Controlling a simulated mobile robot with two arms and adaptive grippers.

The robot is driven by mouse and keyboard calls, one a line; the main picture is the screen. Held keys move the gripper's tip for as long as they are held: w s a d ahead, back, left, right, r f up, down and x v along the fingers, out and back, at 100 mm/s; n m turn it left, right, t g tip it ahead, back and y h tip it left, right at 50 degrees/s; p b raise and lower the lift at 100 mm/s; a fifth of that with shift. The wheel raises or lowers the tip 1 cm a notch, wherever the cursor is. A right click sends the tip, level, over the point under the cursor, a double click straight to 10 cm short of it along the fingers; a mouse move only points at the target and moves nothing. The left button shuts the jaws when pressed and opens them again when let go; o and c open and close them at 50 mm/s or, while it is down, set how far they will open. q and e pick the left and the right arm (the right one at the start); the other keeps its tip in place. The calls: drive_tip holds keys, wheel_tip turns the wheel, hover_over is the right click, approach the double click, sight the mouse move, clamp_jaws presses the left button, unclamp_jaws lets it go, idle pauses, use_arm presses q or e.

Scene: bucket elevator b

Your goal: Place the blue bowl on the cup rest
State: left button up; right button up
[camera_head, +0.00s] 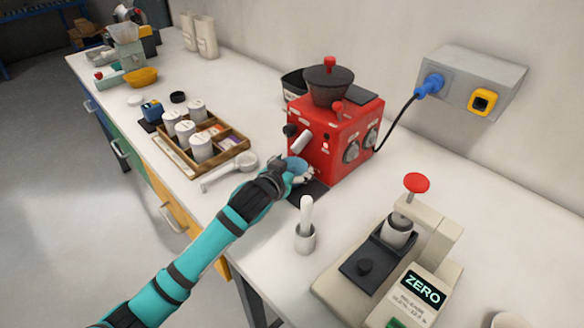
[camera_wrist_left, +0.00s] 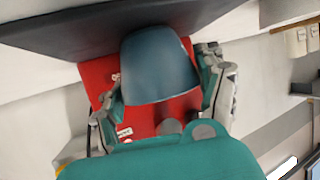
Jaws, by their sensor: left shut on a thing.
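The red machine (camera_head: 330,135) stands on the bench, with a dark hopper on top and a spout on its front. A flat dark pad (camera_head: 311,193), which looks like the cup rest, lies at its foot. My left gripper (camera_head: 298,173) is shut on the blue bowl (camera_head: 296,163) just below the spout, over or near the pad. In the left wrist view the bowl (camera_wrist_left: 158,68) sits between the two fingers, against the red body and a dark slab (camera_wrist_left: 70,35). I cannot tell whether the bowl touches the pad. My right gripper is not in view.
A wooden tray (camera_head: 234,146) with several white jars and a white scoop (camera_head: 230,170) lie to the left. A beige press (camera_head: 405,250) with a ZERO display stands at the right front.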

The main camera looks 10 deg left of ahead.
use_arm(q)
drive_tip(key=shift+f, duration=0.15)
drive_tip(key=o, duration=1.3)
drive_tip(key=v, duration=1.2)
